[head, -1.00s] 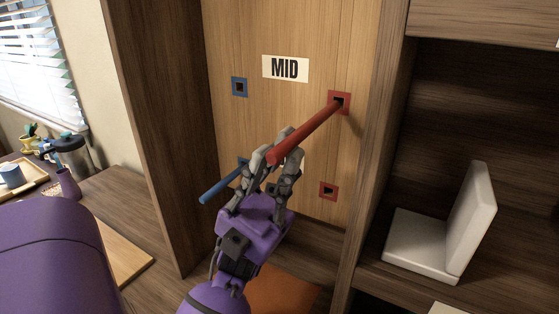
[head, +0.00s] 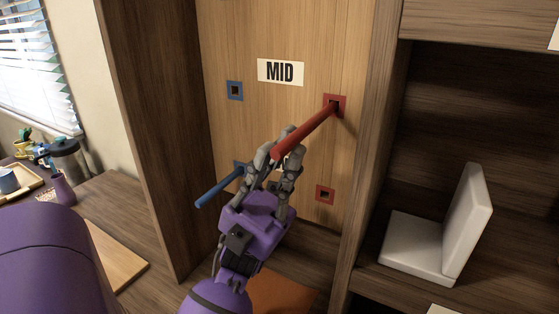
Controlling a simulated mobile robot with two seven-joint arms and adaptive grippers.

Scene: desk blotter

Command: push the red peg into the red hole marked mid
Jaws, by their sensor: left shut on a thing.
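The red peg (head: 305,133) is a long rod held in my left gripper (head: 275,160), which is shut on it near its close end. Its far end is at the upper red-framed hole (head: 335,103), right of the MID label (head: 281,72). I cannot tell how deep the tip is, but most of the peg is outside. A lower red-framed hole (head: 325,194) is empty. A blue peg (head: 219,187) sticks out from the lower blue-framed hole, partly behind my gripper. My right gripper is not in view.
An empty blue-framed hole (head: 235,90) is at the panel's upper left. Dark cabinet walls flank the panel. A white L-shaped stand (head: 445,235) is on the right shelf. An orange mat (head: 281,293) lies below, and a desk with a tray and pot is at left.

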